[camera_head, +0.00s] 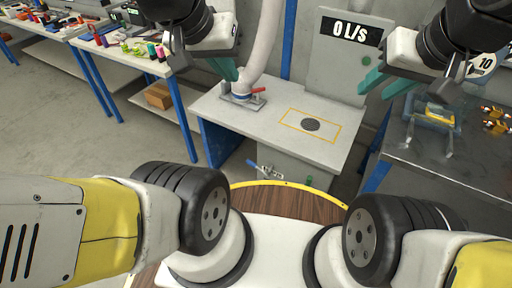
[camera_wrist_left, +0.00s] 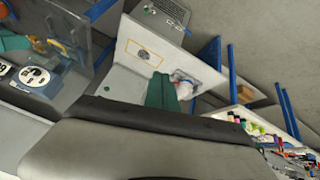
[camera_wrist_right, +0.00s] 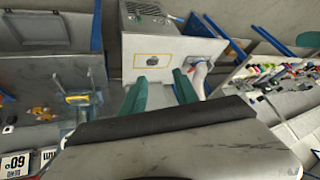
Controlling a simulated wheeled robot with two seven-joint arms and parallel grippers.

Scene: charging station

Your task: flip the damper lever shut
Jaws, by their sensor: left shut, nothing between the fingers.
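The damper lever (camera_head: 257,90) is a small red handle at the base of a white duct (camera_head: 262,50), on the left part of the white station bench. It points to the right, roughly level; the damper's inside is hidden. The duct base shows in the left wrist view (camera_wrist_left: 184,87) and the right wrist view (camera_wrist_right: 198,72). My left gripper (camera_head: 226,68) is shut and empty, up and left of the lever and apart from it in the picture. My right gripper (camera_head: 386,84) is open and empty, right of the display panel; its two teal fingers stand apart in its wrist view (camera_wrist_right: 158,92).
A grey panel with a "0 L/s" display (camera_head: 352,29) stands behind the bench. A yellow outline (camera_head: 328,138) around a dark disc (camera_head: 311,124) marks the clear bench top. A metal table (camera_head: 435,160) is at right. A tool-covered table (camera_head: 120,50) is at left.

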